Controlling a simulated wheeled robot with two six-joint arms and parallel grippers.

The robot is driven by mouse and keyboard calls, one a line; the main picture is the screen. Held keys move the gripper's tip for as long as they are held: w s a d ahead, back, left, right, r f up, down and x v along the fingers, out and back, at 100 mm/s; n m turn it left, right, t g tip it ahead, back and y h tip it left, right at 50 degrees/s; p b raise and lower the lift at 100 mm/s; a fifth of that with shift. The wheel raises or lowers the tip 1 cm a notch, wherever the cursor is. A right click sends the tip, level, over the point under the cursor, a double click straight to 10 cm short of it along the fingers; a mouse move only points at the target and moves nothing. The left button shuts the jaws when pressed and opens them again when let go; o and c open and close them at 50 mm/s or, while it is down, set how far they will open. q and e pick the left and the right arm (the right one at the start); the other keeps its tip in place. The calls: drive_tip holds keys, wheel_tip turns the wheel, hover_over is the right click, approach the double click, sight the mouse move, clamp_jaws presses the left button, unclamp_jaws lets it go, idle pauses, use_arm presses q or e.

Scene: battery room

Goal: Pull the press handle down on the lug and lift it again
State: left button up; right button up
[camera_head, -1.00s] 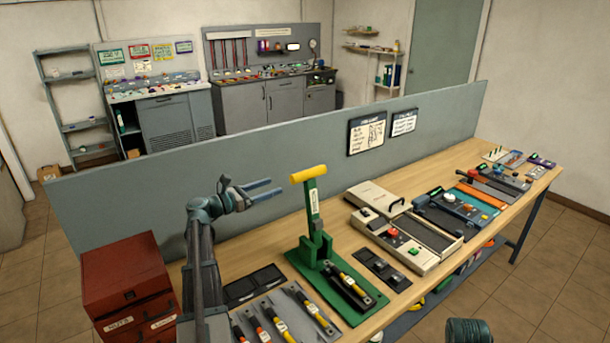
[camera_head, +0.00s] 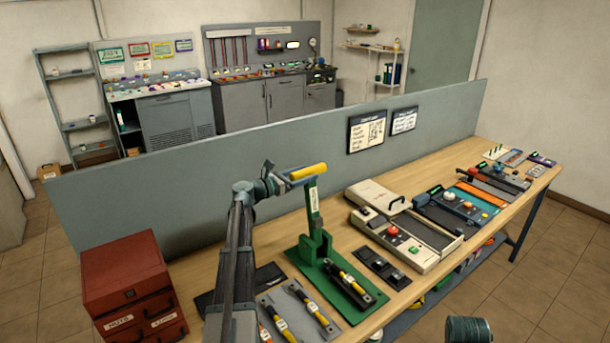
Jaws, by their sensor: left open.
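The green press (camera_head: 316,247) stands on its green base plate on the workbench. Its lever is up, with a yellow handle (camera_head: 311,171) across the top. My left gripper (camera_head: 288,179) is open at the left end of the handle; its fingers overlap the handle's end in this view, and I cannot tell whether they touch it. A black and yellow piece (camera_head: 350,284) lies on the base plate in front of the press. I cannot make out the lug. My right gripper is out of view.
A red drawer box (camera_head: 121,272) stands at the bench's left. Yellow-handled tools (camera_head: 310,304) lie on a grey mat left of the press. A beige device (camera_head: 412,240) and several panels fill the right. A grey partition (camera_head: 200,182) runs behind the bench.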

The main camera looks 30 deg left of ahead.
use_arm(q)
drive_tip(key=shift+w, duration=0.1)
drive_tip(key=shift+c, duration=0.2)
clamp_jaws()
idle(1.3)
